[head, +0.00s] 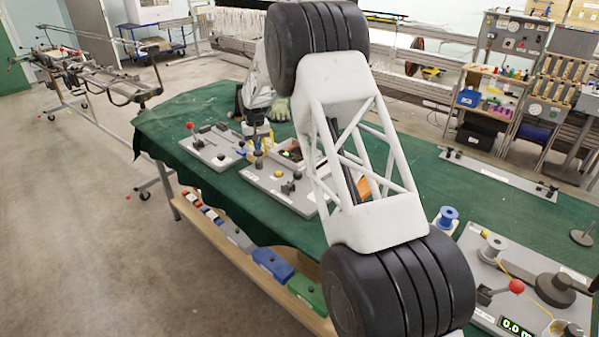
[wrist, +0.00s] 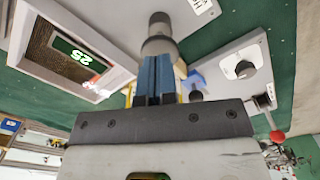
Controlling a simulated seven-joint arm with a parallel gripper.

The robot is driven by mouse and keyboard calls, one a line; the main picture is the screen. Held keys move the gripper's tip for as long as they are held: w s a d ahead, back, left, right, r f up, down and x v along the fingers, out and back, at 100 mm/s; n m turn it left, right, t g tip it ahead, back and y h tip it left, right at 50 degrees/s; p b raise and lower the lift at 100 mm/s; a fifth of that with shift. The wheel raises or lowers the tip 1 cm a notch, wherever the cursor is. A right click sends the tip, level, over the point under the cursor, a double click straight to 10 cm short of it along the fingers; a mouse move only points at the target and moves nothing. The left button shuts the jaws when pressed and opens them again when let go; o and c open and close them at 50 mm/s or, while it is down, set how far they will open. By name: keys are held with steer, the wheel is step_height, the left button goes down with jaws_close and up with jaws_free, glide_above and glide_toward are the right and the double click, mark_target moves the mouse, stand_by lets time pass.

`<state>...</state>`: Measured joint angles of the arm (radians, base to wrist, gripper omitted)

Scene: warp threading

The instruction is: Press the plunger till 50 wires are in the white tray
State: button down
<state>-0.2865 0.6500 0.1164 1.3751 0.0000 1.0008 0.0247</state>
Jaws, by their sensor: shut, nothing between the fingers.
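My gripper (head: 257,152) is over the middle grey station on the green table. In the wrist view its shut, empty blue fingers (wrist: 155,78) point at a grey round-topped knob (wrist: 159,34), which looks like the plunger. I cannot tell whether they touch it. Left of the fingers is a pale frame (wrist: 115,78) with a brown inside, perhaps the white tray. Wires in the tray cannot be made out.
My arm covers much of the table's middle in the head view. A station with a red-tipped lever (head: 207,143) lies to the left. Green cloth (head: 190,110) is bare at the far left.

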steer(key=shift+r, duration=0.75)
steer(key=shift+f, duration=0.9)
steer(key=shift+f, duration=1.25)
steer(key=shift+r, duration=2.15)
steer(key=shift+r, duration=2.5)
